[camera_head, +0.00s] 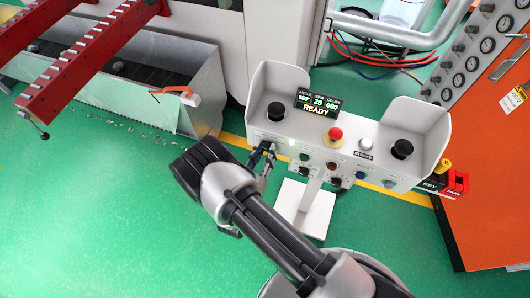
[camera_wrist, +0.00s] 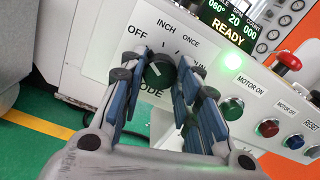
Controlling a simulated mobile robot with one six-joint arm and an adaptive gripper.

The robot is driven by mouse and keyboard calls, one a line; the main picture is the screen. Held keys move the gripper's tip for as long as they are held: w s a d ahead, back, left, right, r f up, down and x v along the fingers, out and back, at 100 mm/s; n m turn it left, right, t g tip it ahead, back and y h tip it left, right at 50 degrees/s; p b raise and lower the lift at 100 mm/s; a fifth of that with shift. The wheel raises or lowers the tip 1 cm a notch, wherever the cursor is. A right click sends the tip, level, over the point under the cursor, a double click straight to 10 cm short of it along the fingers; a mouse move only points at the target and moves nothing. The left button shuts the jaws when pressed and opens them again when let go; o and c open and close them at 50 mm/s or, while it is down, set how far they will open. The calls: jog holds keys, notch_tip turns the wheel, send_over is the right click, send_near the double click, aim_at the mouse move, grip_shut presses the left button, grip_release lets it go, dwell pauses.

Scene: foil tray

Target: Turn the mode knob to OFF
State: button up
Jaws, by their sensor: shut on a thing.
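In the head view my gripper (camera_head: 265,158) reaches the left part of the panel front and hides the knob.
The control box (camera_head: 375,115) has raised side walls, a READY display (camera_head: 317,107), a red mushroom button (camera_head: 335,134) and two black buttons on top. Several push buttons, including a green one (camera_wrist: 232,107), sit right of the knob. An orange cabinet (camera_head: 490,190) stands at the right.

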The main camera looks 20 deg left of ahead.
jog(key=o, duration=1.1)
jog(key=shift+s, duration=0.15)
jog(key=s, duration=0.7)
jog(key=s+a, duration=0.1)
jog(key=s, duration=0.3)
jog(key=shift+s+a+f, duration=0.1)
jog(key=shift+s+f, duration=0.05)
jog(key=shift+s, duration=0.2)
